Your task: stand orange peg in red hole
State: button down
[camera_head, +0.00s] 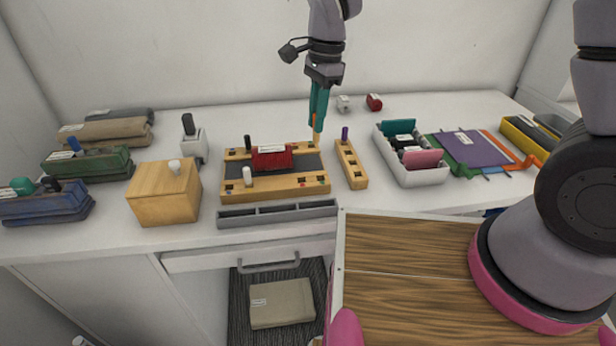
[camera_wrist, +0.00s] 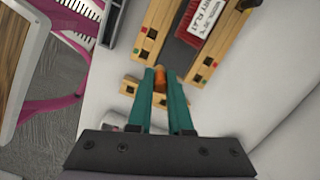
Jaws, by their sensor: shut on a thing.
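My gripper (camera_head: 318,100) has teal fingers, shut on the orange peg (camera_head: 316,136), which hangs upright near the right end of the wooden board's back rail. In the wrist view the orange peg (camera_wrist: 160,76) shows between the fingertips. I cannot tell whether its lower end touches the board. The wooden board (camera_head: 290,192) has two rails with holes, small red and green marks, and a dark middle. A red mark (camera_head: 303,185) shows on the front rail; others show on both rails in the wrist view.
A labelled red block (camera_head: 271,158) lies on the board. A black peg (camera_head: 248,142) and a white peg (camera_head: 247,178) stand at its left. A narrow wooden strip (camera_head: 352,172) with a purple peg (camera_head: 345,134) stands right. A grey tray (camera_head: 278,213) lies in front.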

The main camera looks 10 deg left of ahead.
jog(key=shift+s+a+f+n, duration=0.5)
jog(key=shift+s+f, duration=0.2)
jog(key=shift+f, duration=0.95)
jog(key=shift+s+a+f+n, duration=0.5)
jog(key=shift+s+f, duration=0.2)
jog(key=shift+f, duration=0.9)
jog(key=shift+s+a+f+n, duration=0.5)
jog(key=shift+s+f, duration=0.2)
jog(key=shift+f, duration=0.95)
jog(key=shift+d+f, duration=0.1)
jog(key=shift+f, duration=0.05)
jog(key=c, duration=0.8)
grip_release()
jog(key=shift+c, duration=0.2)
notch_tip(320, 180, up, 12)
jog(key=w, duration=0.1)
jog(key=shift+d, duration=0.45)
